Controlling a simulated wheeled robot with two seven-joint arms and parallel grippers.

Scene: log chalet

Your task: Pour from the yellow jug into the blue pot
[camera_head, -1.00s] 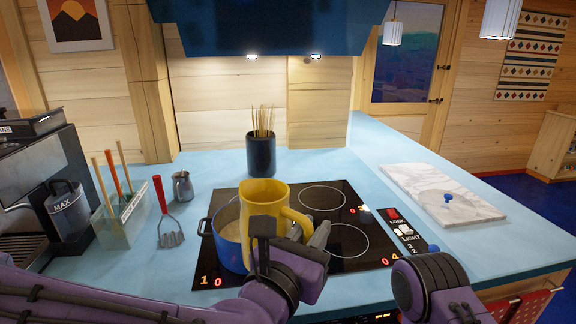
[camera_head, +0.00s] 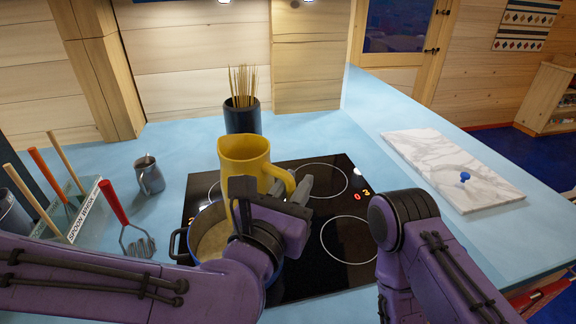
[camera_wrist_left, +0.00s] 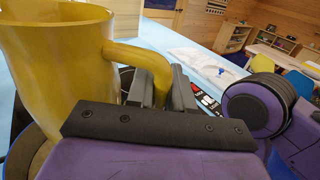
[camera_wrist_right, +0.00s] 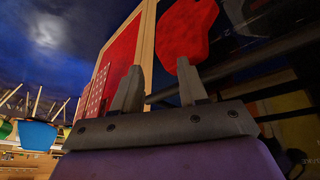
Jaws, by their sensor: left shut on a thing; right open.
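The yellow jug (camera_head: 243,158) is held upright, above and partly in front of the blue pot's far side in the head view. My left gripper (camera_head: 296,190) is shut on the jug's handle; the left wrist view shows the fingers (camera_wrist_left: 164,88) at the handle beside the yellow body (camera_wrist_left: 60,60). The blue pot (camera_head: 186,243) sits on the black cooktop, with pale content inside; my left wrist hides its right part. My right gripper is outside the head view; in the right wrist view its fingers (camera_wrist_right: 158,88) are apart and empty.
The black cooktop (camera_head: 310,262) lies on a light blue counter. A dark holder of sticks (camera_head: 242,117) stands behind the jug. A small metal pitcher (camera_head: 150,176), a red-handled masher (camera_head: 138,243) and a spoon rack (camera_head: 84,212) are left. A marble board (camera_head: 450,165) lies right.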

